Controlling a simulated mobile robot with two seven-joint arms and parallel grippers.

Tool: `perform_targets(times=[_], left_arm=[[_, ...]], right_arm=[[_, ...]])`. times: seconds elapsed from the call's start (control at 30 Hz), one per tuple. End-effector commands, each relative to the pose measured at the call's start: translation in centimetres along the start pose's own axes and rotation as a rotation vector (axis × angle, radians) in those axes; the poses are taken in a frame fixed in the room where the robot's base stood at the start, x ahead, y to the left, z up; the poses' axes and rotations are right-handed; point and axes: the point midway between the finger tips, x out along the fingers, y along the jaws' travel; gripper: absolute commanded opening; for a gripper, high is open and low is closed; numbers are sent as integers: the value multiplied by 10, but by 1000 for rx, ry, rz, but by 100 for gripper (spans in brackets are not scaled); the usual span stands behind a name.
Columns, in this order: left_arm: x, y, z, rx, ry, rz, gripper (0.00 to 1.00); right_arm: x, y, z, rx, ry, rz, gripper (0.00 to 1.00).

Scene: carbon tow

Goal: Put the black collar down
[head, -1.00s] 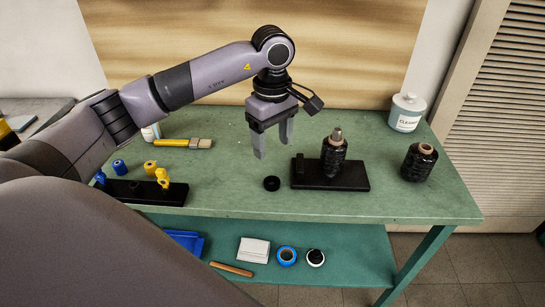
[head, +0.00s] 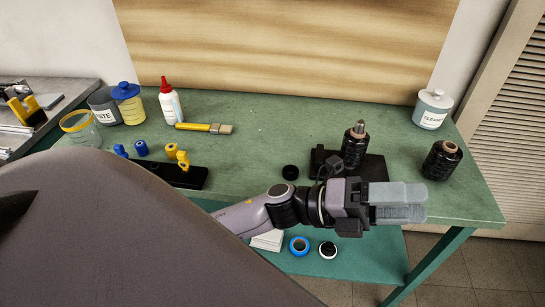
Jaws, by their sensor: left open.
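The black collar (head: 290,172) lies on the green table (head: 252,140), just left of the black base (head: 375,169) that carries a spool of black tow. Nothing holds the collar. My left gripper (head: 398,203) is in front of the table's front edge, to the right of and nearer than the collar, pointing right. Its jaws are open, seen side-on, with nothing visible between them. My left forearm and wrist hide part of the table's front edge and the front of the black base. My right gripper is not in view.
A second black spool (head: 442,160) and a cleaner jar (head: 433,109) stand at the right. A brush (head: 205,128), a red-capped bottle (head: 170,102) and a black rack (head: 178,175) with coloured pieces are at the left. Blue and black rolls (head: 299,246) lie on the lower shelf.

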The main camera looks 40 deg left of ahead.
Motion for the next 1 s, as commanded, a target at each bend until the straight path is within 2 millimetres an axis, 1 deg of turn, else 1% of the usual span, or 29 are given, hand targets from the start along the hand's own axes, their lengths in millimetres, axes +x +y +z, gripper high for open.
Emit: perform_targets(times=[0.03,0.07,0.13,0.17,0.2,0.27,0.3,0.37,0.4,0.47,0.5,0.6,0.7,0.73,1.0], left_arm=[[-13,13,8,-151,-136,12,65],[-22,21,15,-242,-218,19,65],[-50,45,26,-456,-412,40,65],[-63,57,28,-548,-497,50,65],[-84,74,29,-668,-609,63,65],[-116,99,24,-847,-776,83,65],[-139,116,17,-963,-887,95,65],[-172,138,2,-1120,-1040,112,65],[-193,151,-10,-1214,-1134,123,65],[-220,166,-30,-1338,-1261,136,65],[-236,174,-43,-1409,-1336,143,65],[-266,187,-72,-1543,-1480,154,65],[-281,192,-89,-1614,-1559,160,65],[-283,193,-91,-1624,-1571,161,65],[-285,194,-94,-1634,-1581,162,65]], right_arm=[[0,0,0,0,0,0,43],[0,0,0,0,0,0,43],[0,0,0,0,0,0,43],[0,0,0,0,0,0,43],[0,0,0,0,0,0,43],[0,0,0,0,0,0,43],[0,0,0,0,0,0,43],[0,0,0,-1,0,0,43],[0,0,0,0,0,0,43],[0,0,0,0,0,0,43],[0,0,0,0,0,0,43],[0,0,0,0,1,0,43],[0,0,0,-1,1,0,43],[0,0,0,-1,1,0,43],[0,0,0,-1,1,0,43]])
